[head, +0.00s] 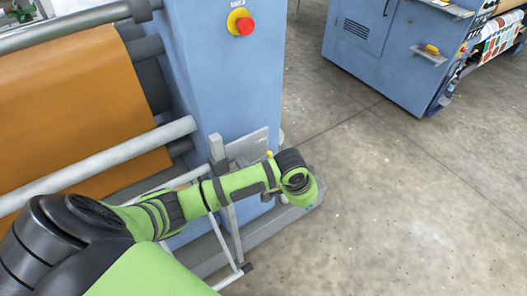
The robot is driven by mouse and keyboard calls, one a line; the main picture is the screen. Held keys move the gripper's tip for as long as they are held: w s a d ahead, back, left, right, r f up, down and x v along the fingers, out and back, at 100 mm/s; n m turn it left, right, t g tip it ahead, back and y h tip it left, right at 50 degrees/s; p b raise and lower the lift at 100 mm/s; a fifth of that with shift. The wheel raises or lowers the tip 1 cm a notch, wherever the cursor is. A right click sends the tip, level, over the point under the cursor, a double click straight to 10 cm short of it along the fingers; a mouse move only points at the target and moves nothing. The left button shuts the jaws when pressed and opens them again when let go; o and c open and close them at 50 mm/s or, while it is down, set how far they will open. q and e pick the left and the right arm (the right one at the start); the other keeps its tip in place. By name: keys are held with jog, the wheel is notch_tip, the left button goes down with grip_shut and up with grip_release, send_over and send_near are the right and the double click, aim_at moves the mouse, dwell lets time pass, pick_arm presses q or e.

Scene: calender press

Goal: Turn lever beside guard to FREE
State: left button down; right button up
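My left arm reaches in from the lower left across the side of the press. Its wrist ends beside a grey plate (248,146) low on the blue press column. My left gripper (268,194) is mostly hidden by the wrist; only a small dark part shows, and its opening cannot be made out. A small yellow knob (269,154), perhaps the lever's end, shows just above the forearm. The rest of the lever and any FREE mark are hidden or too small to read. A pale tubular frame (222,241), perhaps the guard, stands below the arm. My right gripper is out of view.
The blue column (225,70) carries a red emergency button (245,26) on yellow. Rollers with an orange-brown sheet (75,105) fill the left. Another blue machine (380,55) stands at the upper right. The concrete floor (410,190) on the right is clear.

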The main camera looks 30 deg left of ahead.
pick_arm(q)
jog(key=a+r+y, duration=0.1)
jog(key=a+r, duration=0.3)
jog(key=r, duration=0.3)
jog(key=a+r+g+y+p, duration=0.1)
jog(key=a+r, duration=0.3)
jog(key=r, duration=0.4)
jog(key=a+r+g+y, duration=0.1)
jog(key=a+r+y, duration=0.1)
jog(key=a+r, duration=0.3)
notch_tip(320, 180, up, 3)
jog(key=shift+r, duration=0.2)
notch_tip(320, 180, down, 14)
jog(key=w+a+p, duration=0.1)
jog(key=a+p, duration=0.1)
jog(key=p, duration=0.1)
jog(key=shift+a, duration=0.25)
jog(key=shift+w+a+g, duration=0.1)
jog(key=shift+g, duration=0.2)
